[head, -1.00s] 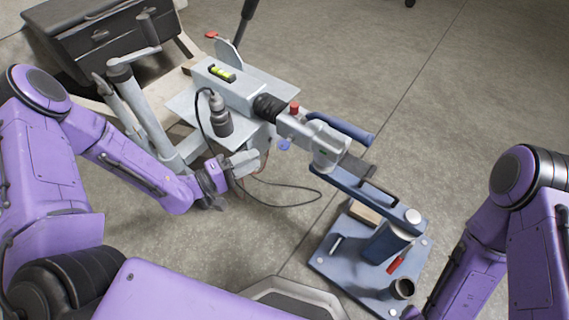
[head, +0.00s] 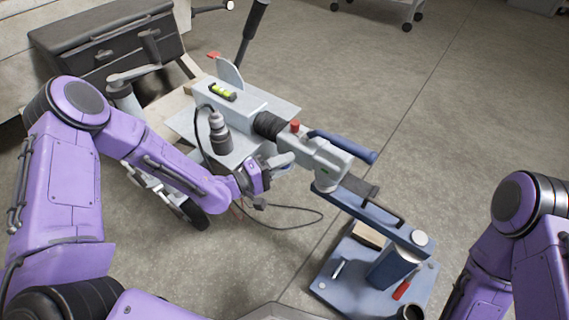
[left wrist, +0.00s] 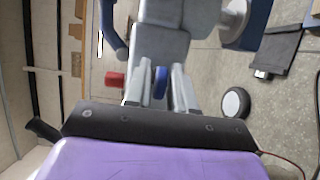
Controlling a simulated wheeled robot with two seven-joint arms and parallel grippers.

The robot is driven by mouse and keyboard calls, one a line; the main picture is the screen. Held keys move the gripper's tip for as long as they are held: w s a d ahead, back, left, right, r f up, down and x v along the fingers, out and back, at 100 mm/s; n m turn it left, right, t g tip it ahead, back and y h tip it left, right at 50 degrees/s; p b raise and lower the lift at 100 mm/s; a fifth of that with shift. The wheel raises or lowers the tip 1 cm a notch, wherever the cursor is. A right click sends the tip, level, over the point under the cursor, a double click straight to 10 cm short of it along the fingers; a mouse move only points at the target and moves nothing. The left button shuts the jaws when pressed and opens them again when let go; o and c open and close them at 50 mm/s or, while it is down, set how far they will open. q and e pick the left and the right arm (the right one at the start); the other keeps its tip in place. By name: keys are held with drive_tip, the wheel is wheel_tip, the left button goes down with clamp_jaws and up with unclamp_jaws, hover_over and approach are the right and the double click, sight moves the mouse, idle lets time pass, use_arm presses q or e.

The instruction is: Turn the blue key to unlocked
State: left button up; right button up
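The blue key (left wrist: 160,82) shows in the left wrist view on the underside or side of the grey coupler head (left wrist: 160,40). My left gripper (left wrist: 160,92) has one grey finger on each side of the key, with a narrow gap visible on both sides. In the head view my left gripper (head: 282,160) is at the side of the grey coupler (head: 310,150) and hides the key. Whether the fingertips touch the coupler is unclear. My right arm is at the right edge of the head view; its gripper is out of sight.
A red knob (head: 295,126) sits on the coupler near the gripper, also in the left wrist view (left wrist: 114,79). A blue handle (head: 345,147) lies behind. A blue hitch stand (head: 390,265) is at lower right. A cable (head: 295,224) loops below. A black toolbox (head: 105,50) stands back left.

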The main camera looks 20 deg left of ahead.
use_arm(q)
clamp_jaws()
drive_tip(key=m+p, duration=0.1)
drive_tip(key=p, duration=0.1)
drive_tip(key=m+g+y+p, duration=0.1)
drive_tip(key=m, duration=0.1)
drive_tip(key=shift+r+m+p, duration=0.2)
drive_tip(key=shift+m+p, duration=0.1)
drive_tip(key=shift+p, duration=0.1)
drive_tip(key=m+y+p, duration=0.2)
drive_tip(key=m+p, duration=0.1)
drive_tip(key=m, duration=0.1)
drive_tip(key=shift+f+g, duration=0.1)
drive_tip(key=shift+g, duration=0.2)
drive_tip(key=m+y+p, duration=0.2)
drive_tip(key=m, duration=0.1)
drive_tip(key=shift+y, duration=0.3)
drive_tip(key=shift+f+m+t+y+p, duration=0.1)
drive_tip(key=shift+m+t+y+p, duration=0.3)
drive_tip(key=shift+m+y, duration=0.75)
drive_tip(key=shift+m+h, duration=0.25)
drive_tip(key=shift+m, duration=0.2)
